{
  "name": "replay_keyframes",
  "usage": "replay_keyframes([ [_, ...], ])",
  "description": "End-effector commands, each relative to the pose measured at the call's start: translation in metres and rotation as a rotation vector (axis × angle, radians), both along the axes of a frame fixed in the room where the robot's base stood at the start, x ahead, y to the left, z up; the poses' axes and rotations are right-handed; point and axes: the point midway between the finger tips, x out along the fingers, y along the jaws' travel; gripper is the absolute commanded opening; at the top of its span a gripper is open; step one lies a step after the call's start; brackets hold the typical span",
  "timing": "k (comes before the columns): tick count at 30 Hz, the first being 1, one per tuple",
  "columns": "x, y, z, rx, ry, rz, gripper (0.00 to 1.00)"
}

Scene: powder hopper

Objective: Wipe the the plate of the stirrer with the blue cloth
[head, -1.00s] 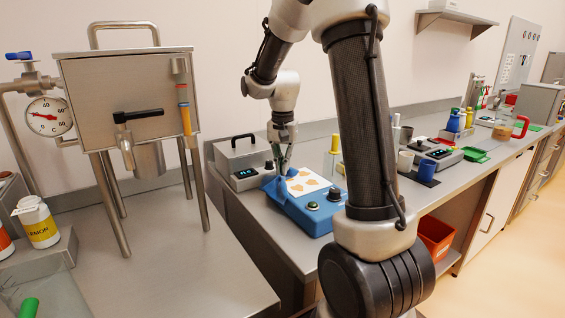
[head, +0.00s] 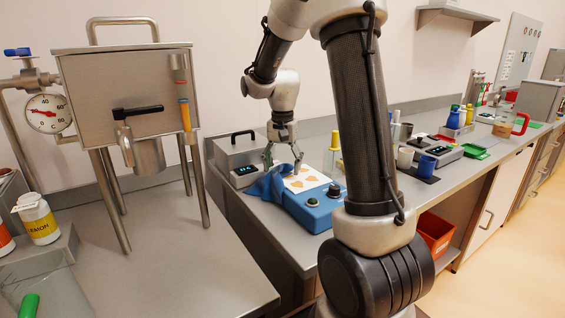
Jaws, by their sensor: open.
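The stirrer (head: 312,213) is a blue box with knobs on its front, standing on the bench. Its white top plate (head: 318,180) carries several orange-brown stains. The blue cloth (head: 267,187) lies crumpled at the stirrer's left end, beside the plate; its colour is close to the housing, so its edge is hard to make out. My gripper (head: 284,166) points down above the plate's back left corner and the cloth, with its fingers spread wide. Nothing shows between the fingers. Whether a fingertip touches the cloth cannot be told.
A grey instrument (head: 238,160) with a black handle stands close behind on the left. A yellow-capped bottle (head: 334,150) stands right behind the stirrer. The steel hopper (head: 130,95) on legs is at the left. My arm hides part of the bench right of the stirrer.

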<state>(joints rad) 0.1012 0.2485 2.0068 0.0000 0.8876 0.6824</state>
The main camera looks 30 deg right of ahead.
Motion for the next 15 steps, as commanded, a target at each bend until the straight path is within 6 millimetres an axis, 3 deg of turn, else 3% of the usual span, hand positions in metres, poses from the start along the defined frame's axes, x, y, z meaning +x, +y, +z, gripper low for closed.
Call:
replay_keyframes([
  [12,0.000,0.000,-0.021,0.000,0.000,0.000,0.71],
  [15,0.000,0.000,-0.020,0.000,0.000,0.000,0.61],
])
